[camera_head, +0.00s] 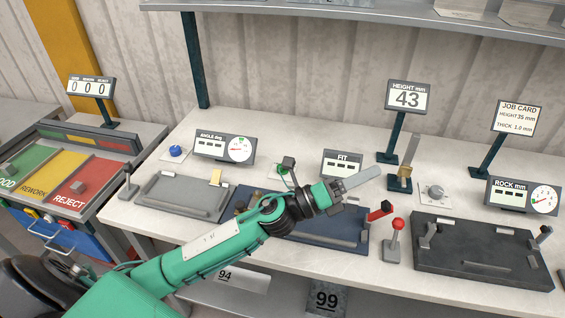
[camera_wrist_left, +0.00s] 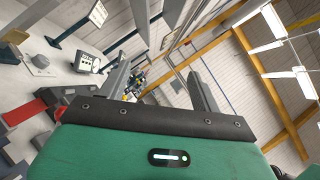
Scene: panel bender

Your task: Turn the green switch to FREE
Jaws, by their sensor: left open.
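My left gripper (camera_head: 362,180) points right above the middle of the bench, beyond the dark blue fixture. Its two fingers are spread apart and empty in the left wrist view (camera_wrist_left: 162,85). A small green part (camera_head: 282,169), which looks like the green switch, shows on a pale plate behind my left forearm, left of the FIT display. My right gripper is not in view.
The FIT display (camera_head: 342,163) stands just behind the gripper. A red-handled lever (camera_head: 381,211) and a red ball lever (camera_head: 397,226) stand in front and right. A grey knob (camera_head: 434,192) is further right. A blue button (camera_head: 175,151) and grey fixture (camera_head: 180,196) are left.

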